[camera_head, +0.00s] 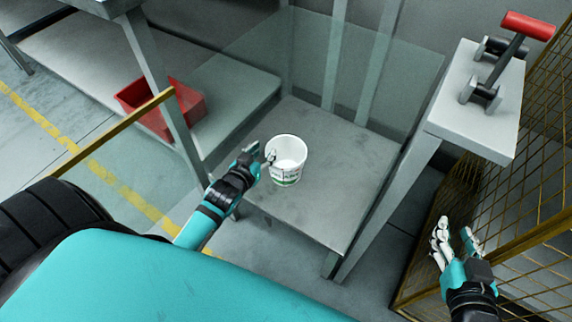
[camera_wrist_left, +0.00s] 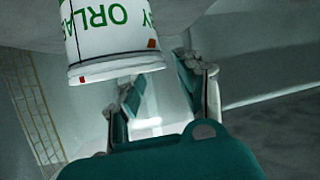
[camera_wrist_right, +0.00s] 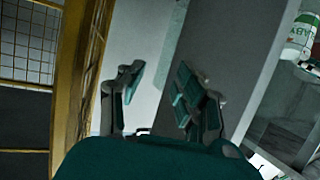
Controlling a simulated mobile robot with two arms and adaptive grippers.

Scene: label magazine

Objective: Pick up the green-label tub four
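A white, open-topped tub (camera_head: 288,160) with green lettering on its label stands upright on a low grey platform (camera_head: 310,215). Its inside looks empty. My left gripper (camera_head: 264,158) is at the tub's left side, near its rim. In the left wrist view the tub (camera_wrist_left: 110,35) appears upside down above the left finger, not between the fingers. My left gripper (camera_wrist_left: 160,90) is open and empty there; I cannot tell whether it touches the tub. My right gripper (camera_head: 456,246) is open, empty and far from the tub. The tub also shows in the right wrist view (camera_wrist_right: 298,40).
A yellow mesh fence (camera_head: 510,190) is beside my right gripper. A red bin (camera_head: 165,105) sits at the left, behind a yellow bar (camera_head: 115,140). The platform around the tub is clear.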

